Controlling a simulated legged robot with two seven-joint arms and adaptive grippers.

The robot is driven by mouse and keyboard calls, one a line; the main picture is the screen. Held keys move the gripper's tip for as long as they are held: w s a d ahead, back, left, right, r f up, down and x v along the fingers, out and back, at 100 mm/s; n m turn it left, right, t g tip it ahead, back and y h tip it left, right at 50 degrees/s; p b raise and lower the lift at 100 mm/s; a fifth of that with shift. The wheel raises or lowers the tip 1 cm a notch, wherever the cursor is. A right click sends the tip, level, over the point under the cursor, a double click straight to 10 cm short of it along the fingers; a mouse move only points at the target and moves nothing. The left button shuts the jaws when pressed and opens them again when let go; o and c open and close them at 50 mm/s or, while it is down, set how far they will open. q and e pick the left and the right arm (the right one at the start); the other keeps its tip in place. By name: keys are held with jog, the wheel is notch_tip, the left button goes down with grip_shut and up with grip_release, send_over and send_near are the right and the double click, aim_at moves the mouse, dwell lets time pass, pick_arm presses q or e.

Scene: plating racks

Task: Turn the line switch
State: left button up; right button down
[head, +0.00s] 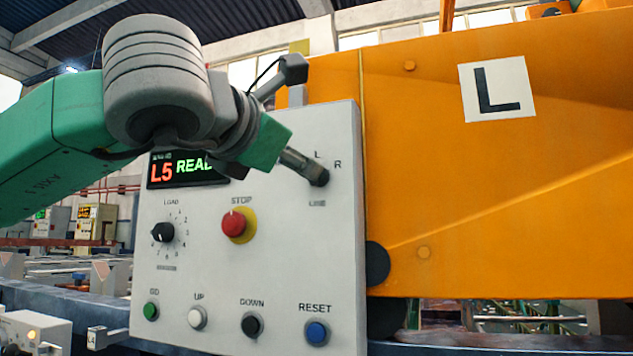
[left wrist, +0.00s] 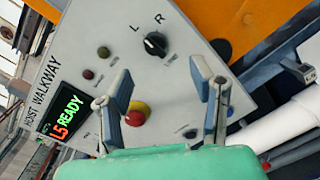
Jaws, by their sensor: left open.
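The line switch (head: 320,179) is a black knob on the grey control panel (head: 290,270), with L and R marked above it. It also shows in the left wrist view (left wrist: 155,44), with a light mark on the knob. My left gripper (head: 306,168) reaches in from the left, and its fingers partly cover the switch in the head view. In the left wrist view the two fingers of that gripper (left wrist: 162,76) stand apart, with nothing between them. My right gripper is not in view.
A lit display (head: 188,168) reads L5 READY. The red stop button (head: 234,224), load dial (head: 163,232) and several push buttons, including blue RESET (head: 317,332), share the panel. An orange beam (head: 500,190) with an L sign stands to the right.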

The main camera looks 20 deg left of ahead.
aim_at(323, 174)
pick_arm(q)
jog(key=w, duration=0.7)
jog(key=w+d, duration=0.1)
jog(key=w, duration=0.3)
jog(key=shift+f+b, duration=0.1)
jog(key=shift+b, duration=0.25)
jog(key=shift+s+d, duration=0.1)
jog(key=shift+s, duration=0.1)
jog(key=c, duration=0.5)
jog(key=shift+a, duration=0.55)
jog(key=c, duration=0.6)
jog(key=shift+a+f, duration=0.1)
jog(key=shift+a, duration=0.25)
jog(key=shift+c, duration=0.2)
jog(key=shift+d, duration=0.2)
